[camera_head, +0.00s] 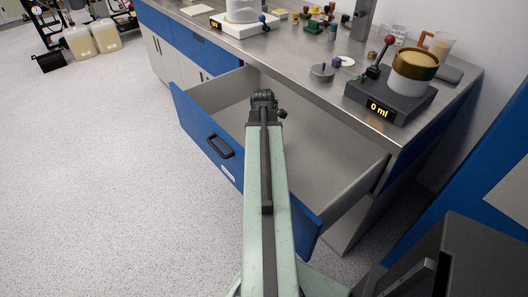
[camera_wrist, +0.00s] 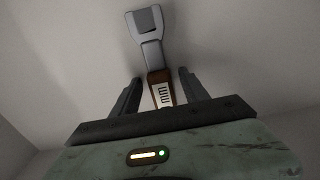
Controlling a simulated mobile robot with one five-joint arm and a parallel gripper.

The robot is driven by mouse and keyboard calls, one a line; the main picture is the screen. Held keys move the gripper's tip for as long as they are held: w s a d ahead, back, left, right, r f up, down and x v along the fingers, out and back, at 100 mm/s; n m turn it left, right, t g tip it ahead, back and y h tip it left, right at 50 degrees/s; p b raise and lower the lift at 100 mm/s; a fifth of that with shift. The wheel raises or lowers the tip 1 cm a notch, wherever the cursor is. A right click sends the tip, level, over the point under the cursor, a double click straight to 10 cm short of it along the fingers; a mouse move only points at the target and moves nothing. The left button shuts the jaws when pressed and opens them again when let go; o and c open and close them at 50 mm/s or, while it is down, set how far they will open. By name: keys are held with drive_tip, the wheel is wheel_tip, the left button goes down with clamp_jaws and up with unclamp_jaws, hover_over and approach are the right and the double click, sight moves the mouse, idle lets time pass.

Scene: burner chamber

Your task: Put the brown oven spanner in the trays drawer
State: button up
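The brown oven spanner (camera_wrist: 158,85) shows in the wrist view, with a brown handle and a wide grey head pointing away from me. Its handle lies between the two fingers of my gripper (camera_wrist: 160,76), with a gap on both sides. The fingers are open. Pale grey surface shows behind the spanner; whether the spanner rests on it I cannot tell. In the head view my gripper (camera_head: 263,98) is over the pulled-out drawer with a blue front (camera_head: 205,135), near its back edge by the counter. The spanner cannot be made out there.
The steel counter (camera_head: 310,85) runs behind the drawer. It carries a dark device reading 0 ml (camera_head: 385,105), a grey weight (camera_head: 322,72) and several small coloured items. A blue panel (camera_head: 460,205) stands at the right.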

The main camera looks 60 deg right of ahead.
wheel_tip(320, 180, up, 12)
drive_tip(key=p, duration=1.2)
drive_tip(key=shift+r, duration=0.15)
drive_tip(key=shift+w, duration=0.1)
idle(0.4)
